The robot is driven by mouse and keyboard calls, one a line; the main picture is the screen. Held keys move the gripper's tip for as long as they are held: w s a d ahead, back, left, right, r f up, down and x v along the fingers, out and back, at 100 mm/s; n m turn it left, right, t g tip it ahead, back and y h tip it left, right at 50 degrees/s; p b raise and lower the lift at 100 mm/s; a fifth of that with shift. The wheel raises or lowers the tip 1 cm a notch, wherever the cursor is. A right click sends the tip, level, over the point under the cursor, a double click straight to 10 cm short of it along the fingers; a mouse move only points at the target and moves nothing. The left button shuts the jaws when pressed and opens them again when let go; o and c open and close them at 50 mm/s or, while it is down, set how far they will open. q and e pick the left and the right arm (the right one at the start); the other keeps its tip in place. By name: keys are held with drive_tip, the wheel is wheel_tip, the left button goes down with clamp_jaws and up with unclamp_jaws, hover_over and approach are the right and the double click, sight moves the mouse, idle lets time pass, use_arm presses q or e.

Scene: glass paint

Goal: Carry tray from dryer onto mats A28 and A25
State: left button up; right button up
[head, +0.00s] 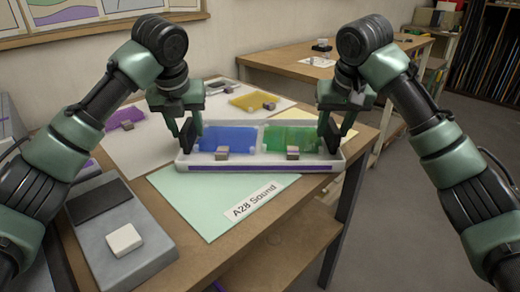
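The tray (260,168) is long and white, with a purple strip along its front. It holds a blue glass panel (228,138) and a green glass panel (291,139), each with a small grey-brown block at its front edge. My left gripper (188,140) is at the tray's left end and my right gripper (333,137) at its right end; both look shut on its ends. The tray is level over the far edge of the pale green mat (195,199), labelled A28 Sound. I cannot tell whether it touches. No A25 label is readable.
A grey device (120,255) with a white button stands at the table's left front. Behind the tray, purple (125,118) and yellow (248,102) glass pieces lie on pale sheets. The table's right edge is close to the tray. Another wooden table (290,62) stands behind.

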use_arm(q)
drive_tip(key=shift+r, duration=0.3)
use_arm(e)
drive_tip(key=shift+f, duration=0.1)
drive_tip(key=shift+r, duration=0.2)
use_arm(q)
drive_tip(key=v, duration=1.1)
drive_tip(key=shift+s, duration=0.15)
use_arm(e)
drive_tip(key=v, duration=1.1)
drive_tip(key=shift+s+r, duration=0.15)
drive_tip(key=shift+r, duration=0.2)
use_arm(q)
drive_tip(key=shift+r, duration=0.2)
